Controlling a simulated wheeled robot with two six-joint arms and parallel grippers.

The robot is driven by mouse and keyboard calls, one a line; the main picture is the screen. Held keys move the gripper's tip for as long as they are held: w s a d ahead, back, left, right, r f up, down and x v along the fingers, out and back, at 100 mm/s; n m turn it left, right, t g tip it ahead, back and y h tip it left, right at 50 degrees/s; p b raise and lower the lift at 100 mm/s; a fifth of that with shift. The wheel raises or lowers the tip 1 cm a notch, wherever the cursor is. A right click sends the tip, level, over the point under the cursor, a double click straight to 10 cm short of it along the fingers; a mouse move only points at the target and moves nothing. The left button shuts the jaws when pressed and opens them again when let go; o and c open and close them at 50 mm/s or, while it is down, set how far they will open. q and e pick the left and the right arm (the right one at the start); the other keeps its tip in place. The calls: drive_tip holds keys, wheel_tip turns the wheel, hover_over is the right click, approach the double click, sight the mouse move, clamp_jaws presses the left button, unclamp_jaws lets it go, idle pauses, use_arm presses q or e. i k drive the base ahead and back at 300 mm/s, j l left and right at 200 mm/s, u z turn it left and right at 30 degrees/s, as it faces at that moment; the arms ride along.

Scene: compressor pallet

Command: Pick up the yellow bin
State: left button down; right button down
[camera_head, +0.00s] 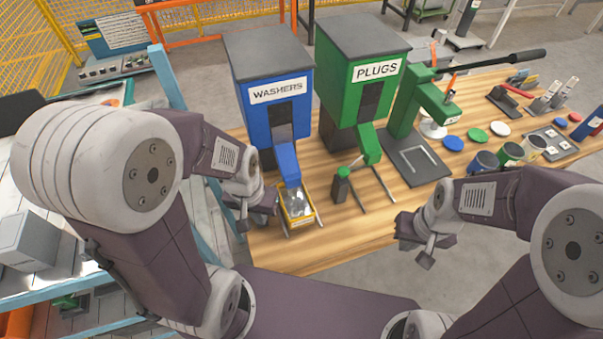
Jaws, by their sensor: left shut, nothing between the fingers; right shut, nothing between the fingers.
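The yellow bin (298,219) is small and open-topped, and it stands on the wooden table below the chute of the blue washers dispenser (275,95). Shiny grey pieces, likely washers, lie in it. Two thin metal rails show beside it. My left gripper (242,228) is shut and empty, just left of the bin and apart from it. My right gripper (424,257) is shut and empty, near the table's front edge, well to the right of the bin.
The wooden table (330,245) also bears a green plugs dispenser (362,85), a green lever press (425,110), coloured discs and several cups at the right. A blue-framed shelf (165,75) stands at the left. Table room is clear right of the bin.

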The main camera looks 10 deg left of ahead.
sight(298, 209)
drive_tip(key=k+l+z, duration=0.1)
drive_tip(key=z, duration=0.25)
drive_tip(key=k+l+z, duration=0.15)
drive_tip(key=z, duration=0.2)
drive_tip(key=k+u, duration=0.1)
drive_tip(key=u, duration=0.75)
drive_tip(key=k+u, duration=0.15)
drive_tip(key=u, duration=0.25)
drive_tip(key=j+u, duration=0.1)
drive_tip(key=u, duration=0.35)
